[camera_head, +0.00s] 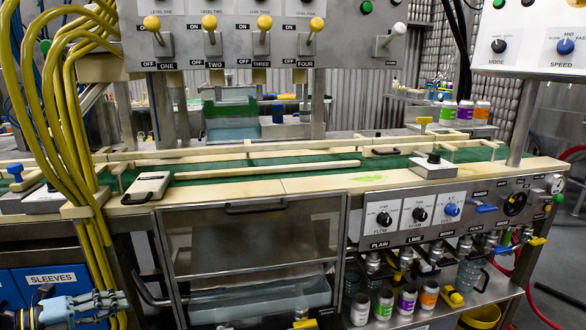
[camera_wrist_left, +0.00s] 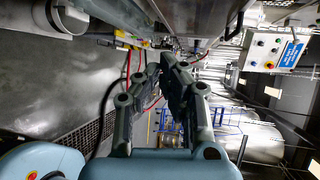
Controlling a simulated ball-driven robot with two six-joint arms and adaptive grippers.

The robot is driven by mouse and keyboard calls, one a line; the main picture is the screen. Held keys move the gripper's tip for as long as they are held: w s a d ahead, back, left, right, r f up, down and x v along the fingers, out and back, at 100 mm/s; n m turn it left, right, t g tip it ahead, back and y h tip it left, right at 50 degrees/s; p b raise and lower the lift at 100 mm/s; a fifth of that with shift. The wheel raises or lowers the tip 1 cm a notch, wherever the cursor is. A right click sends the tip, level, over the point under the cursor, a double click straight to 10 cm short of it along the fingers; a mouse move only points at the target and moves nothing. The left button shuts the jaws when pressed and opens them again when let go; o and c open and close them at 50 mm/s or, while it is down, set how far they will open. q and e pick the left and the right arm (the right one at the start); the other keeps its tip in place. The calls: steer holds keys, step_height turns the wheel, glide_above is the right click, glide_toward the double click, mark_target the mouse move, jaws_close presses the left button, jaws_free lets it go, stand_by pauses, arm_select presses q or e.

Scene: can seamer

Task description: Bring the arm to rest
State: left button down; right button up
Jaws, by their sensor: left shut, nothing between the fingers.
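My left gripper (camera_head: 118,302) shows at the bottom left corner of the head view, low in front of the blue sleeves box. It points to the right and holds nothing. In the left wrist view its two dark fingers (camera_wrist_left: 168,62) come together at the tips, with nothing between them. My right gripper is in neither view.
Yellow hoses (camera_head: 72,130) hang just above and beside the left gripper. The blue sleeves box (camera_head: 25,285) is behind it. The seamer's cabinet (camera_head: 255,240) and a lower shelf with several small cans (camera_head: 384,303) stand to the right.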

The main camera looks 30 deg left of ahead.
arm_select(q)
steer(key=s+d+f+n+g+y+b, duration=0.15)
steer(key=s+d+f+n, duration=0.3)
steer(key=f, duration=0.45)
steer(key=s+d+f+n+g+y+b, duration=0.1)
steer(key=s+d+f+n+g+y, duration=0.1)
steer(key=s+d+f+n, duration=0.5)
steer(key=s+d+f+n+g+y+b, duration=0.15)
steer(key=d+f, duration=0.25)
steer(key=f, duration=0.7)
steer(key=s+d+f+n+g, duration=0.4)
steer(key=s+d, duration=0.1)
steer(key=s, duration=0.3)
steer(key=s+d+f+n+g, duration=0.4)
steer(key=s+d+f+n, duration=0.1)
steer(key=s, duration=0.4)
steer(key=shift+s+d+f+n+g+y, duration=0.2)
steer(key=shift+s+n+g+y, duration=0.1)
steer(key=shift+y, duration=0.1)
